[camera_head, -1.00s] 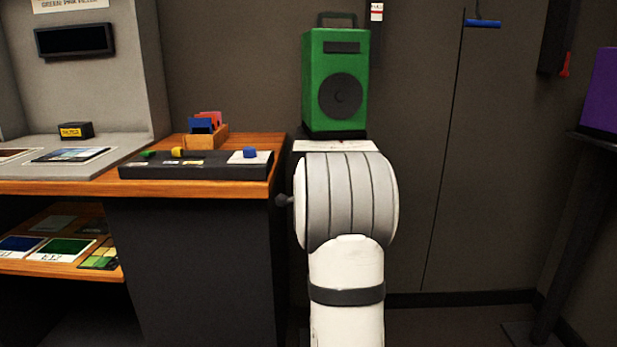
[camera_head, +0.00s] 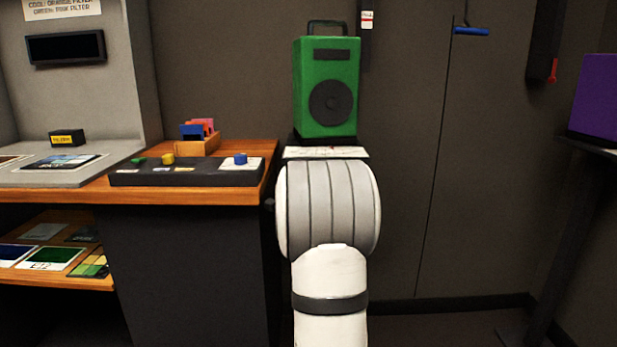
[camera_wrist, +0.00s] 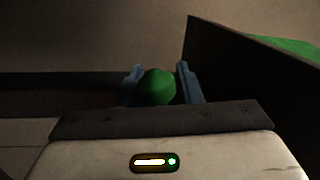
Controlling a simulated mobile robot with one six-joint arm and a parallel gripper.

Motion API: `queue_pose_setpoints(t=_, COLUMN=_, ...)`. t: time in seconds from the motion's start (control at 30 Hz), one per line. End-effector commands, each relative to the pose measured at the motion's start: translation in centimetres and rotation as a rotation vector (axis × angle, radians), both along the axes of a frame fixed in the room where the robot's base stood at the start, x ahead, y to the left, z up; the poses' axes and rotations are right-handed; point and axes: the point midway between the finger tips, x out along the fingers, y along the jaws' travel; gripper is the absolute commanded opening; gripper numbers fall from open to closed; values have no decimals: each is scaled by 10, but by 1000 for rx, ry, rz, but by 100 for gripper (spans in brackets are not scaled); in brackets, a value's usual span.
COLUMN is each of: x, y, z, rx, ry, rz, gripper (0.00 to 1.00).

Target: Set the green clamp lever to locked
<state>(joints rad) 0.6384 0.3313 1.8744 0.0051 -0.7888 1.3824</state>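In the wrist view a green rounded knob (camera_wrist: 157,87) sits between the two blue-grey fingers of my gripper (camera_wrist: 159,82). It looks like the grip of the green clamp lever. It fills nearly all the space between the fingers, but I cannot tell whether they press on it. The lever's arm and its locked mark do not show. In the head view my arm stands in front of the place below the green speaker-like box (camera_head: 327,88), and my gripper and the lever are hidden.
A dark upright panel (camera_wrist: 235,70) rises close on the right in the wrist view. In the head view a wooden counter (camera_head: 262,160) at left carries a black control strip (camera_head: 205,178) with small green, yellow and blue knobs. A purple box (camera_head: 598,100) stands far right.

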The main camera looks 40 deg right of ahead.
Motion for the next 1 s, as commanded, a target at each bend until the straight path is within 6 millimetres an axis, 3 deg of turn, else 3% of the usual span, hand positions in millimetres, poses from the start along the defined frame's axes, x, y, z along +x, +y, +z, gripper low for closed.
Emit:
queue_pose_setpoints(t=0.27, x=-7, y=3, z=1, rx=-1, ry=-1, rz=-3, gripper=32)
queue_pose_setpoints(t=0.7, x=-58, y=41, z=-10, rx=0, ry=0, rz=-2, gripper=32)
queue_pose_setpoints(t=1.0, x=-63, y=45, z=-12, rx=-1, ry=-1, rz=-2, gripper=32)
